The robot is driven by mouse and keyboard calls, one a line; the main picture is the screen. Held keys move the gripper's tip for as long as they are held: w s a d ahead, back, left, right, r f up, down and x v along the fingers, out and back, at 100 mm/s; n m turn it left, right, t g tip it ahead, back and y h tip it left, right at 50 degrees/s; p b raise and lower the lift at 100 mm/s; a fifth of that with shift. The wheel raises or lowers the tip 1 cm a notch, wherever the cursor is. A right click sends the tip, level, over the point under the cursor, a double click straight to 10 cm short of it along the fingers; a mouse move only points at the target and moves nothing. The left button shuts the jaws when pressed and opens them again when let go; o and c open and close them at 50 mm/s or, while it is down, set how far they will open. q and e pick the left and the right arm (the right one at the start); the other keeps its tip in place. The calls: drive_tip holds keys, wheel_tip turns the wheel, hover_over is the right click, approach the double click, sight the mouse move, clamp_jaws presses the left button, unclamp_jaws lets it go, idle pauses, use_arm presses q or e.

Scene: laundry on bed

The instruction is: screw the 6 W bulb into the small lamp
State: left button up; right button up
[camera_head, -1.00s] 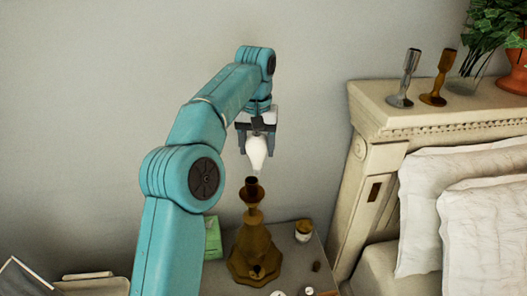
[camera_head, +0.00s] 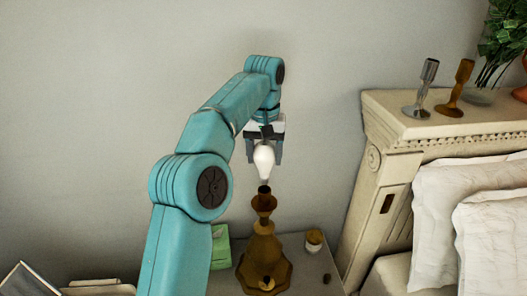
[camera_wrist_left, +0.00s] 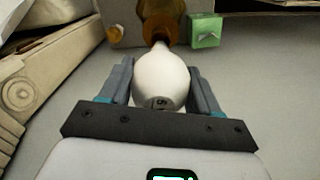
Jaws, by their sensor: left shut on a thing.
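A white bulb (camera_head: 264,161) is held in my left gripper (camera_head: 265,150), its narrow end pointing down. The small brass-brown lamp (camera_head: 264,255) stands upright on the nightstand, its socket (camera_head: 264,200) just below the bulb. In the head view the bulb's tip is at or just above the socket; I cannot tell whether they touch. In the left wrist view the bulb (camera_wrist_left: 160,80) sits between both fingers with a partly legible dark marking on it, and the lamp (camera_wrist_left: 160,20) shows beyond its tip. My right gripper is not in view.
A green box (camera_head: 220,246) and a small jar (camera_head: 314,240) flank the lamp on the nightstand (camera_head: 310,268). The carved headboard (camera_head: 400,135) rises at right, with silver (camera_head: 424,90) and bronze (camera_head: 457,88) holders on it. Pillows (camera_head: 450,205) lie beside it.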

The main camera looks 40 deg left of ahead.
sight(264, 168)
use_arm(q)
wheel_tip(264, 168, down, 2)
drive_tip(key=shift+a+f+b, duration=0.1)
drive_tip(key=shift+b, duration=0.4)
drive_tip(key=shift+f+b, duration=0.55)
drive_tip(key=shift+f, duration=0.35)
drive_tip(key=shift+f+b, duration=0.35)
drive_tip(key=o, duration=1.1)
drive_tip(key=shift+r, duration=0.15)
